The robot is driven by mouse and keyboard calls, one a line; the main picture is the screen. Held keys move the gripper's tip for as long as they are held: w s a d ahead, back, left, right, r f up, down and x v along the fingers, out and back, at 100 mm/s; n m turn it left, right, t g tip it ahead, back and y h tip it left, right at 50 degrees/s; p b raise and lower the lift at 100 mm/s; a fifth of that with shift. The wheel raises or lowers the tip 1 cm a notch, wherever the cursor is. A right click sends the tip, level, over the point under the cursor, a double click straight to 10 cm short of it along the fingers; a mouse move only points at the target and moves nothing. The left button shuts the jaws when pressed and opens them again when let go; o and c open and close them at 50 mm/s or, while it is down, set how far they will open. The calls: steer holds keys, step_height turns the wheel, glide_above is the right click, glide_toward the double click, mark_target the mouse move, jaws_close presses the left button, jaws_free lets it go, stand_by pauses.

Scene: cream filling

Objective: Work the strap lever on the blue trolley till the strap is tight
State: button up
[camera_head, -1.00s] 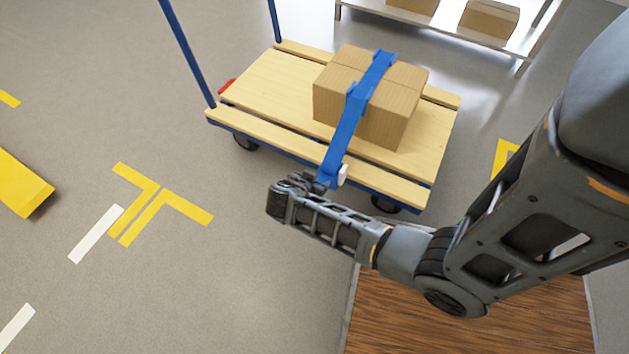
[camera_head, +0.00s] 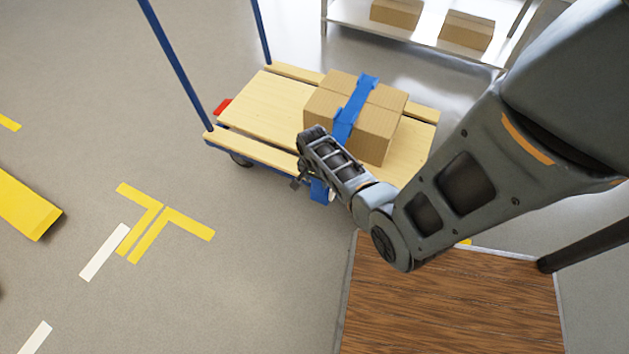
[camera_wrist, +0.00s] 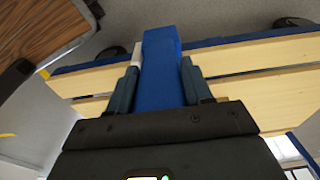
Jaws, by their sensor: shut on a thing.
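The blue trolley (camera_head: 252,148) has a wooden slatted deck and blue posts at its left end. A cardboard box (camera_head: 383,124) sits on the deck with a blue strap (camera_head: 352,106) over its top. The strap runs down to the trolley's near edge, partly hidden by my arm. The blue strap lever (camera_head: 319,190) shows at that edge beside a small white part. In the wrist view, my gripper (camera_wrist: 161,84) is shut on the blue strap lever (camera_wrist: 162,50), with a finger on each side. The head view hides most of the grip.
A brown wooden surface (camera_head: 450,300) lies at the lower right, below my arm. A shelf (camera_head: 345,17) with cardboard boxes stands behind the trolley. A yellow block (camera_head: 25,205) is at the left.

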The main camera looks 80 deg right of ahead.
steer(key=shift+s+f, duration=0.1)
steer(key=shift+s, duration=0.05)
steer(key=o, duration=1.3)
steer(key=shift+c, duration=0.2)
steer(key=r+p, duration=0.1)
steer(key=r, duration=0.4)
steer(key=r+p, duration=0.1)
steer(key=r, duration=0.2)
steer(key=shift+w+a+p, duration=0.2)
steer(key=shift+a+p, duration=0.15)
